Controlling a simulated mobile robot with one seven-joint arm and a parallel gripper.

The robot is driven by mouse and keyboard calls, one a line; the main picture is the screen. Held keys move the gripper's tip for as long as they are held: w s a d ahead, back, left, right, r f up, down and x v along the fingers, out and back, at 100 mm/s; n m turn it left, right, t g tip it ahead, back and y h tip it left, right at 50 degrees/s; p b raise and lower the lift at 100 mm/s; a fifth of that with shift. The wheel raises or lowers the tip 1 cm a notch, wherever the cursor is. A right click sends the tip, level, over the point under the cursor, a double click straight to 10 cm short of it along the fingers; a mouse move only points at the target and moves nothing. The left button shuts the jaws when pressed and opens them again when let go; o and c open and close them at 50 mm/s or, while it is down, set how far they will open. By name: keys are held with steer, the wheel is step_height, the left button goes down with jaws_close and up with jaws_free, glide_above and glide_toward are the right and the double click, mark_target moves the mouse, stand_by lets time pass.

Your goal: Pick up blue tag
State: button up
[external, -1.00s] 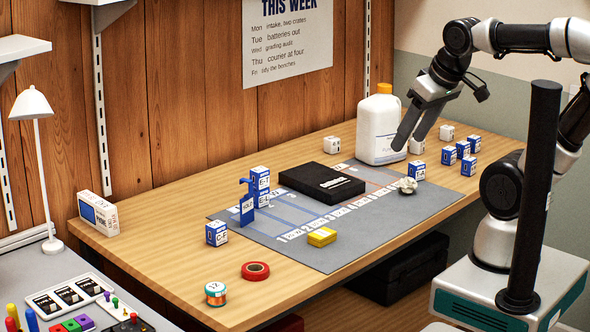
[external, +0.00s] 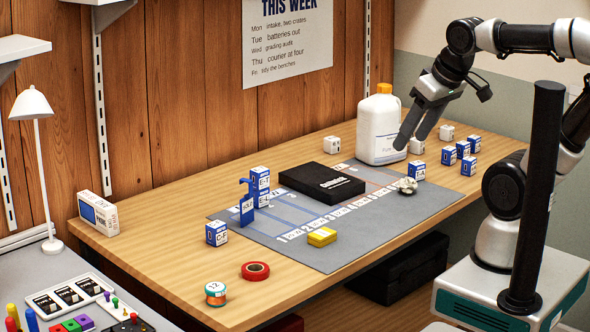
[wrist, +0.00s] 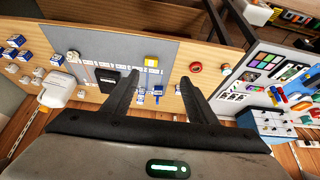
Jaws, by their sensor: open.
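The blue tag (external: 247,208) stands upright on the left part of the grey mat (external: 335,255), in front of a stack of blue-and-white cubes (external: 262,187). In the wrist view the tag and stack are too small and crowded to tell apart surely. My gripper (external: 411,141) is open and empty, high above the right part of the table, far to the right of the tag. In the wrist view its two fingers (wrist: 159,77) are spread with nothing between them.
A black box (external: 320,184) lies mid-mat, with a yellow block (external: 321,237) in front. A white jug (external: 378,130) stands near my gripper, with several cubes (external: 449,155) to its right. A lone cube (external: 216,233), red tape (external: 255,271) and a small round tin (external: 215,293) are at left.

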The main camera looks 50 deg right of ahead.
steer(key=shift+o, duration=1.4)
